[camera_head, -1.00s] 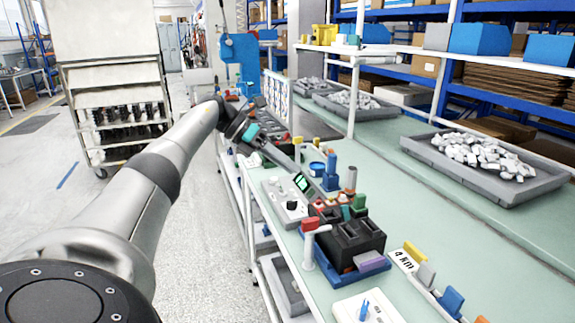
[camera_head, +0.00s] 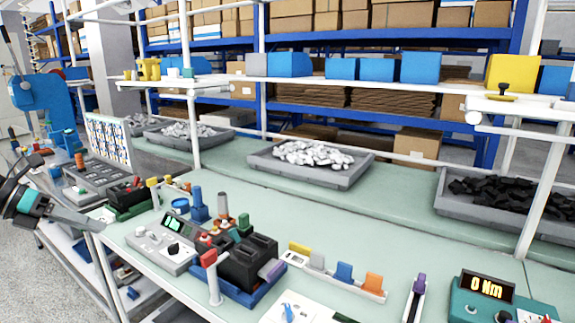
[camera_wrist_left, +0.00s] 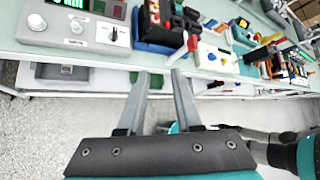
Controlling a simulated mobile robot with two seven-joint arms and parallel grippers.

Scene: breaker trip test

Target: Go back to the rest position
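My left gripper (camera_head: 98,224) is at the left edge of the head view, beside the bench's front left side. In the left wrist view its two grey fingers (camera_wrist_left: 161,73) stand apart with nothing between them. They point toward the bench's front edge, with floor showing below. A dark block fixture on a blue base (camera_head: 246,262) and a grey control box (camera_head: 160,248) with a lit green display stand on the bench. A dark and teal part of my own body shows at the right of the wrist view. No fingers of my right gripper can be made out.
The green bench top (camera_head: 310,215) has clear room in its middle. A tray of white parts (camera_head: 310,178) and one of black parts (camera_head: 440,205) sit along the back. A teal meter reading 0 Nm (camera_head: 462,305) stands at front right. Open floor lies left.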

